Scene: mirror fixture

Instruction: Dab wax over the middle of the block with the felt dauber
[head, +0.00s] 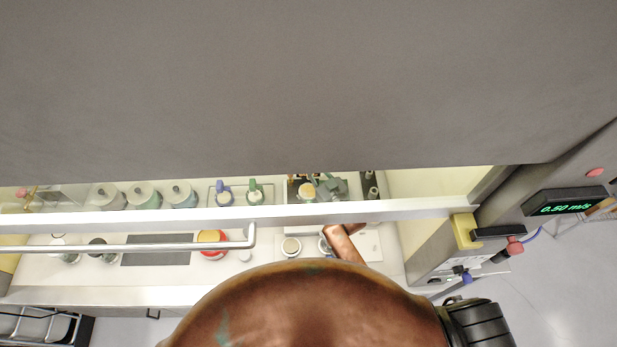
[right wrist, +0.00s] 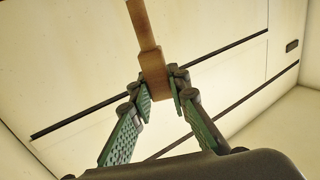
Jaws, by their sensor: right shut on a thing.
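My right gripper (right wrist: 162,88) is shut on the brown wooden handle of the felt dauber (right wrist: 150,50) in the right wrist view. The handle runs up out of the top of that view, so its felt end is not seen. In the head view my copper-coloured right arm reaches under the hood's sash bar. A small grey-green shape (head: 329,187) behind the glass looks like my right gripper, beside a round yellowish thing (head: 307,190). I cannot pick out the block or the wax for certain. My left gripper is in neither view.
A white sash bar (head: 120,217) crosses the fume hood above a metal handle rail (head: 120,248). Several jars (head: 144,196) stand at the back left.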

